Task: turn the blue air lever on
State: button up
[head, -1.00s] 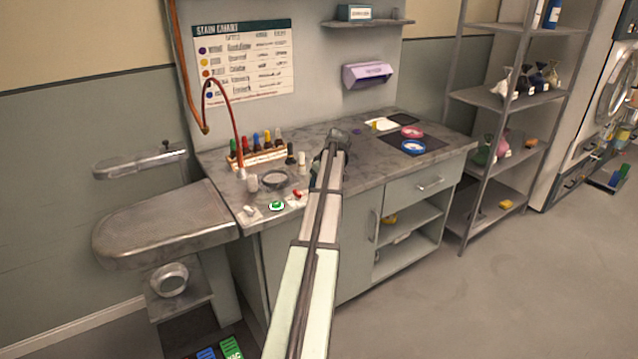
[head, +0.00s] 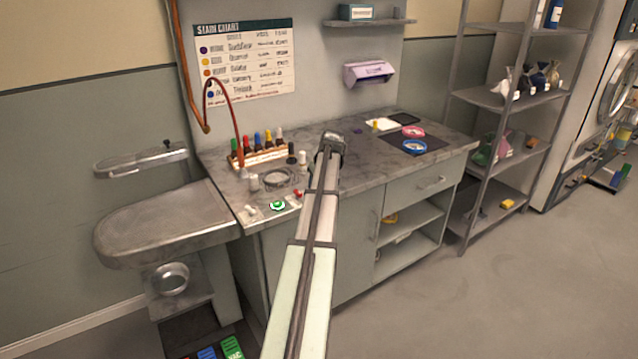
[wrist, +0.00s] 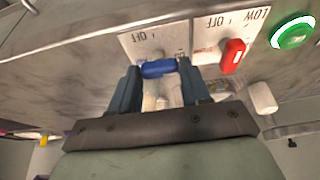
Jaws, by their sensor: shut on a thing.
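The blue air lever (wrist: 159,68) shows in the wrist view, between the fingertips of my gripper (wrist: 160,72). My gripper is shut on it. In the head view my arm hides the blue lever and the fingers.
A red lever (wrist: 232,54) on its own labelled plate and a green button (wrist: 292,32) stand close beside the blue lever. Several bottles (head: 262,142) stand in a rack on the bench (head: 360,172).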

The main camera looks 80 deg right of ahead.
jog(key=o, duration=1.1)
jog(key=shift+c, duration=0.2)
jog(key=v, duration=1.4)
jog(key=shift+d, duration=0.1)
